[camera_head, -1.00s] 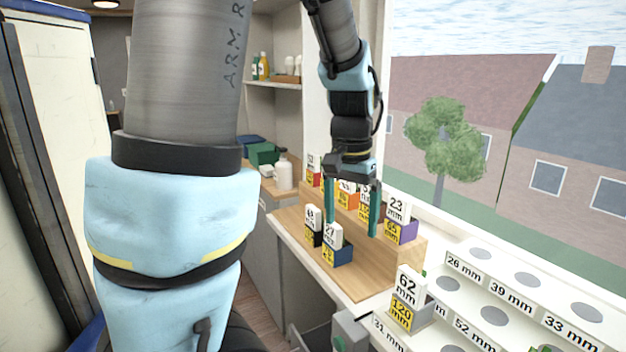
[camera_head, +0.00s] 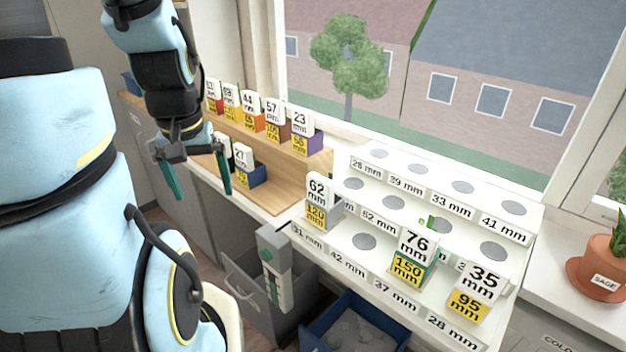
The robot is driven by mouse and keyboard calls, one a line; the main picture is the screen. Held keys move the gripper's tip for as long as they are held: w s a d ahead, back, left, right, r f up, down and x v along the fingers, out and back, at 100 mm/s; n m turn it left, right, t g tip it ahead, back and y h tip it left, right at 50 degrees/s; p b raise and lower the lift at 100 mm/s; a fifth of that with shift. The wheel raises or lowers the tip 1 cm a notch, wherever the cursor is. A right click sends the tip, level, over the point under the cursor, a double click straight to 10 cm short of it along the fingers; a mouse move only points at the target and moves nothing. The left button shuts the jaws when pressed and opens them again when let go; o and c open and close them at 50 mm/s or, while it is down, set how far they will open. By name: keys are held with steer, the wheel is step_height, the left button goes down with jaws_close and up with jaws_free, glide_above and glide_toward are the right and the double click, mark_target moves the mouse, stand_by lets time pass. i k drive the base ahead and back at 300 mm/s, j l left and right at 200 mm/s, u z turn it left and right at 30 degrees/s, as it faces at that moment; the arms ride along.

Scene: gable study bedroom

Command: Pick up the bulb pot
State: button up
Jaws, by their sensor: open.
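Several small pots with white and yellow number cards are in view; which one is the bulb pot I cannot tell. A dark blue pot marked 27 (camera_head: 258,177) stands on the wooden stand's lower step, with another partly hidden beside it. A purple pot marked 23 (camera_head: 311,144) ends the row on the upper step. Pots marked 62 (camera_head: 317,216), 76 (camera_head: 408,270) and 35 (camera_head: 468,304) stand on the white rack. My gripper (camera_head: 203,193) is open and empty, fingers pointing down, left of the blue pot and seemingly in front of the wooden stand.
The white stepped rack (camera_head: 338,243) has round holes and millimetre labels, mostly empty. A terracotta pot marked SAGE (camera_head: 599,270) stands on the sill at right. A blue bin (camera_head: 326,335) and a grey drawer (camera_head: 240,287) are below the rack.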

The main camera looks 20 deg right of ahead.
mark_target(483, 280)
steer(key=z, duration=0.85)
